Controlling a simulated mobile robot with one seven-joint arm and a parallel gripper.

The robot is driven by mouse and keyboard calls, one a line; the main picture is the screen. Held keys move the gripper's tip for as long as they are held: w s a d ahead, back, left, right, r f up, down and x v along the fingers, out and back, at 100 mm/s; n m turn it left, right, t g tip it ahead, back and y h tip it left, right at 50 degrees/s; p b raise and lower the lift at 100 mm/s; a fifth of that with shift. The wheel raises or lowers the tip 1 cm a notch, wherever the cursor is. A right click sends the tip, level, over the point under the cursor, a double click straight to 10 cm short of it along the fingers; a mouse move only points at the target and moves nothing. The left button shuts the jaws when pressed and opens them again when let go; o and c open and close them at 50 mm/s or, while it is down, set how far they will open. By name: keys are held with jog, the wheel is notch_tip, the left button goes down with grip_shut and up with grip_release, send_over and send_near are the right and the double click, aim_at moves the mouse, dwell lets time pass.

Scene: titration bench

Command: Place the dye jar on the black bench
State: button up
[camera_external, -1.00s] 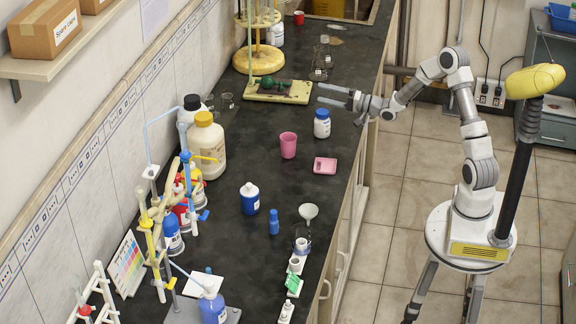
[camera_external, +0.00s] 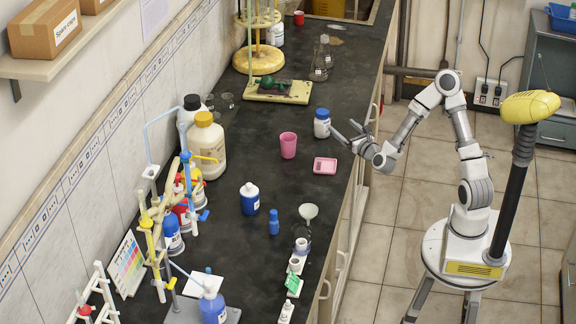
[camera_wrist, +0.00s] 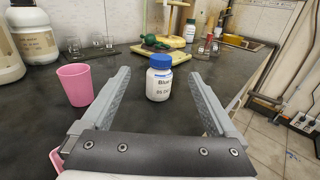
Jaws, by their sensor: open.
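In the wrist view the jar (camera_wrist: 159,80) stands ahead of my gripper (camera_wrist: 157,80), centred between the two spread fingers, with clear space on both sides. In the external view my gripper (camera_external: 345,131) is open just right of the jar, its fingers pointing toward it. It holds nothing.
A pink cup (camera_external: 288,145) and a pink square dish (camera_external: 325,166) stand close by on the bench. Glass flasks (camera_external: 322,58) stand behind. A cream stand base (camera_external: 278,91) lies further back left. Bottles and burette stands line the wall side. Bare bench surrounds the jar's left.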

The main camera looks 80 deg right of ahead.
aim_at(325, 115)
jog(key=shift+f, duration=0.75)
jog(key=b+x, duration=0.1)
jog(key=x, duration=1.1)
jog(key=shift+f, duration=0.1)
jog(key=shift+b+x, duration=0.65)
jog(key=shift+x, duration=2.05)
jog(key=shift+s+d, duration=0.15)
grip_shut()
